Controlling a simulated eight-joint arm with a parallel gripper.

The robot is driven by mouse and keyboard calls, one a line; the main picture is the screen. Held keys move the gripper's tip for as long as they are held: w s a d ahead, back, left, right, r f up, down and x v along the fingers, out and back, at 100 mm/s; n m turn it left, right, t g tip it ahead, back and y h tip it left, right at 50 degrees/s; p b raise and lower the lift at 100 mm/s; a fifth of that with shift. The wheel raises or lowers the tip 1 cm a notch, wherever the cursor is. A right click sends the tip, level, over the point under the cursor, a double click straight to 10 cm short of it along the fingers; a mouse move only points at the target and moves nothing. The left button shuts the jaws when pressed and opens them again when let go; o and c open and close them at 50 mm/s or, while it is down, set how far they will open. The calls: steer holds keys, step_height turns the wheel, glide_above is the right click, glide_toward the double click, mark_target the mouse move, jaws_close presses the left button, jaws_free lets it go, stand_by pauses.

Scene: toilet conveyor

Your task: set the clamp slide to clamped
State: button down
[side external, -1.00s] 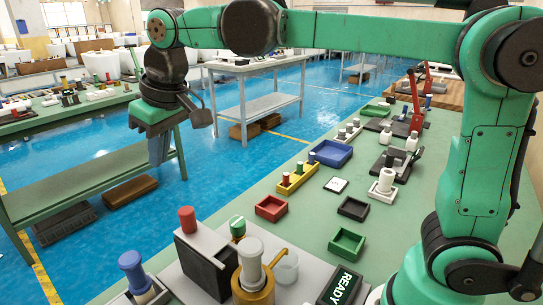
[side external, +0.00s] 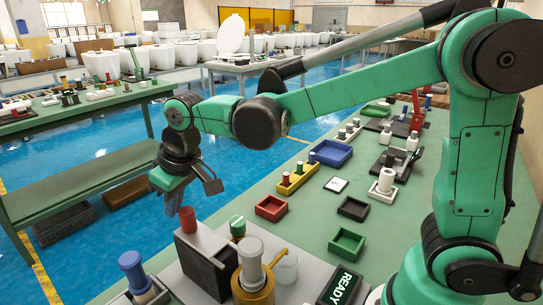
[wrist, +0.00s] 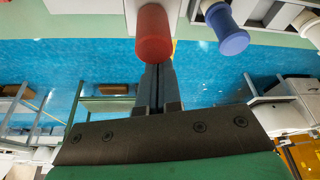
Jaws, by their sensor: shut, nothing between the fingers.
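A fixture stands at the front of the green bench. It has a dark block with a pale top (side external: 207,262) and an upright red knob (side external: 188,220). A blue knob (side external: 132,268) on a light base stands to its left. I cannot tell which of these knobs belongs to the clamp slide, or its setting. My gripper (side external: 173,210) points down beside the red knob, its fingers together and empty. In the wrist view the red knob (wrist: 153,35) overlaps the fingertips (wrist: 157,72); contact is unclear. The blue knob (wrist: 227,30) is at the upper right there.
A green knob (side external: 237,227), a white-topped brass cylinder (side external: 255,285), a clear cup (side external: 286,266) and a READY display (side external: 342,287) stand close by on the right. Small red (side external: 271,208) and green (side external: 347,243) trays lie farther right. Blue floor is open beyond the bench.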

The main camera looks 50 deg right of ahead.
mark_target(192, 237)
steer(key=shift+s, duration=0.2)
steer(key=shift+s, duration=2.6)
steer(key=w, duration=0.2)
steer(key=w+a, duration=0.1)
steer(key=w, duration=0.1)
steer(key=shift+w, duration=0.25)
steer(key=a+v, duration=0.1)
steer(key=v, duration=0.9)
steer(key=shift+s+d, duration=0.15)
steer(key=shift+d, duration=0.3)
